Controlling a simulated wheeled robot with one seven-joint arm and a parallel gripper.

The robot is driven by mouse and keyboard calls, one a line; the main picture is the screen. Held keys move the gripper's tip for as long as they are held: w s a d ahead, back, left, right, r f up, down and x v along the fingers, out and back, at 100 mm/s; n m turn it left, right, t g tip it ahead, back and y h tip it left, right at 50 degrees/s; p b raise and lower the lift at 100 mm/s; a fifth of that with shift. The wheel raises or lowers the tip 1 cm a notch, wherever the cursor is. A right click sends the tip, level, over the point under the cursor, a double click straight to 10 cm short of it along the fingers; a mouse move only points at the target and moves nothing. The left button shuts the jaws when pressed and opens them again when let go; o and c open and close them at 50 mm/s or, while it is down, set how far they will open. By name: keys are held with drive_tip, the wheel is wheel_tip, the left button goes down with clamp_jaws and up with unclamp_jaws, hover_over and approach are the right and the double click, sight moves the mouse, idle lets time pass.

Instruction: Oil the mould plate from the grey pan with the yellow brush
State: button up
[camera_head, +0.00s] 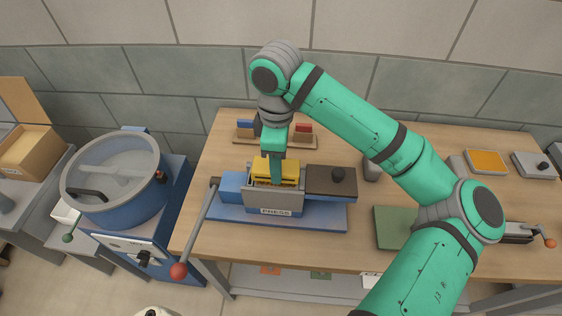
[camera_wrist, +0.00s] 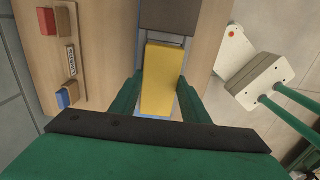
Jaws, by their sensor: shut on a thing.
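My gripper (camera_head: 276,180) points down over the grey mould box of the blue-based press (camera_head: 275,198). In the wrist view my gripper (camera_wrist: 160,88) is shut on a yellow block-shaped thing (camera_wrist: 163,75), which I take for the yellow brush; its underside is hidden. In the head view yellow (camera_head: 290,168) shows around the fingers at the box's top; I cannot tell whether it touches. A dark brown plate with a black knob (camera_head: 322,181), perhaps the mould plate, lies right of the box. A grey pan with orange contents (camera_head: 487,161) sits at the table's back right.
A rack with blue and red blocks (camera_head: 302,134) stands behind the press. A red-knobbed lever (camera_head: 179,270) juts out front left. A green plate (camera_head: 394,228) and a grey item with a dark knob (camera_head: 536,166) lie to the right. A blue drum machine (camera_head: 115,185) stands left.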

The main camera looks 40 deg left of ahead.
drive_tip(key=shift+s+a, duration=0.1)
drive_tip(key=shift+a, duration=0.15)
drive_tip(key=shift+d, duration=0.2)
drive_tip(key=shift+w+d, duration=0.4)
drive_tip(key=shift+d, duration=0.15)
idle(0.3)
drive_tip(key=shift+s+a, duration=0.1)
drive_tip(key=shift+s+a, duration=0.35)
drive_tip(key=shift+a, duration=0.25)
drive_tip(key=shift+w+d, duration=0.15)
idle(0.4)
drive_tip(key=shift+w+d, duration=0.35)
drive_tip(key=shift+d, duration=0.2)
